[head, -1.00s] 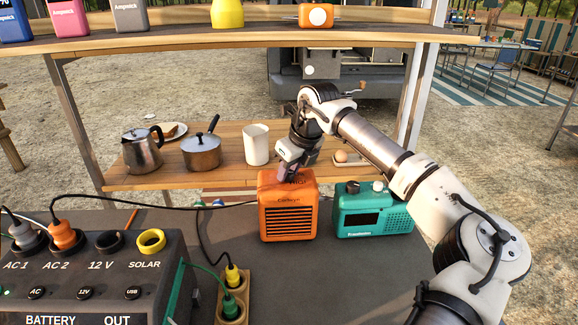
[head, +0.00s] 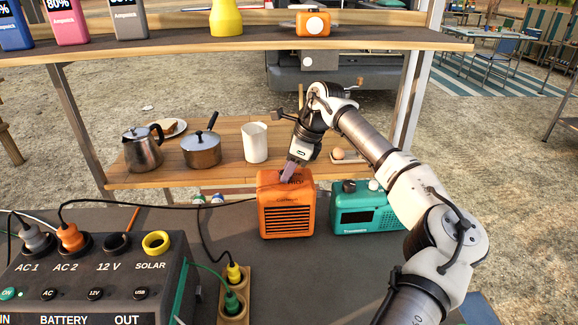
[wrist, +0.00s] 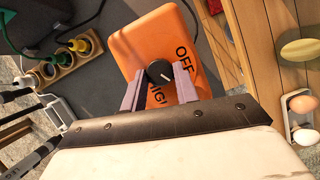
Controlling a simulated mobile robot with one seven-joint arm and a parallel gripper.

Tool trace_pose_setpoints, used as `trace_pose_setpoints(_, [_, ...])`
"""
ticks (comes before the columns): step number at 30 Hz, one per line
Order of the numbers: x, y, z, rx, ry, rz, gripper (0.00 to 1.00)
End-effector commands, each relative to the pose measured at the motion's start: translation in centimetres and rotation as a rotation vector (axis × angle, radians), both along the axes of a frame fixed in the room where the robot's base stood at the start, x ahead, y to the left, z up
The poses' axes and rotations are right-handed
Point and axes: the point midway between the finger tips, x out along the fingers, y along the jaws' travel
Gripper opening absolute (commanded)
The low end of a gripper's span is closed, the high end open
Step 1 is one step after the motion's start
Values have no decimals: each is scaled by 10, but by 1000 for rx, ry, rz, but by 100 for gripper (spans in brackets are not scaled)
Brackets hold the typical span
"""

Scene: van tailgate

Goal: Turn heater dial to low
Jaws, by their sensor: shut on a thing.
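The orange heater (head: 286,212) stands on the grey counter, its slatted front facing me. My gripper (head: 287,175) points down at its top and hides the dial there in the head view. In the wrist view the heater's orange top (wrist: 138,42) shows the black round dial (wrist: 160,72) with a short white mark. The fingers of my gripper (wrist: 159,84) are on both sides of the dial, shut on it. "OFF" is printed to the right of the dial and "HIGH", partly covered, below it. No "LOW" label shows.
A teal radio (head: 366,208) stands close to the heater's right. A power station (head: 95,275) with cables is at left, and a socket strip (head: 234,296) lies in front. A wooden shelf behind holds a kettle (head: 143,150), a pot (head: 201,150) and a white jug (head: 255,142).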

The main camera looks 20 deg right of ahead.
Motion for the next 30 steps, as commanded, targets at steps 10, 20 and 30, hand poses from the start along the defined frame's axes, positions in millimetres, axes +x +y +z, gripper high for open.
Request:
trace_pose_setpoints(10, [0,0,0,0,0,14,7])
trace_pose_setpoints(20, [0,0,0,0,0,13,52])
trace_pose_setpoints(30, [-1,-3,5,-2,-1,11,52])
